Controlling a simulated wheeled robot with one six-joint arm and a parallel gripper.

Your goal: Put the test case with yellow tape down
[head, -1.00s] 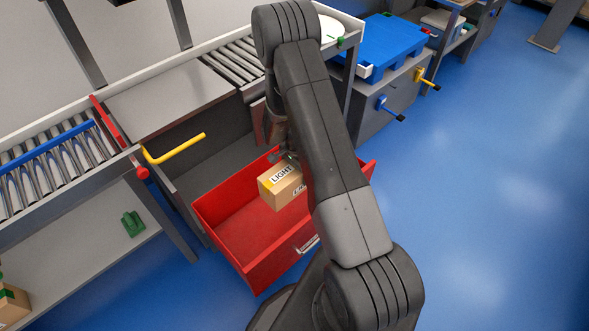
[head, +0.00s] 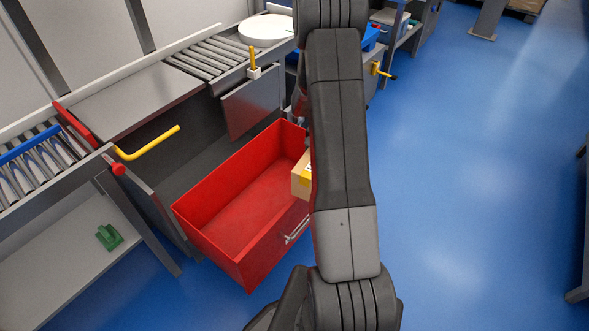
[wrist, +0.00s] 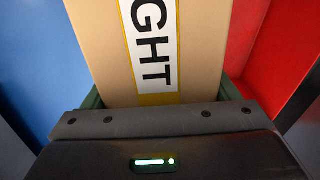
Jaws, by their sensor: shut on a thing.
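The test case with yellow tape is a tan cardboard box (head: 301,181) with a white label, partly showing left of my arm in the head view. In the wrist view the box (wrist: 105,45) fills the middle, with "GHT" readable on its yellow-edged label. My gripper (wrist: 160,100) is shut on it; the fingers are mostly hidden. In the head view my arm hides the gripper and most of the box. The box appears near the right end of an open red drawer (head: 215,240); its height over the drawer cannot be told.
The red drawer is empty where it shows. A yellow lever (head: 150,145) juts out above its left side. A roller conveyor (head: 210,60) with a white round plate (head: 266,30) runs behind. A green object (head: 109,237) lies on the lower shelf. Blue floor (head: 460,200) is open at right.

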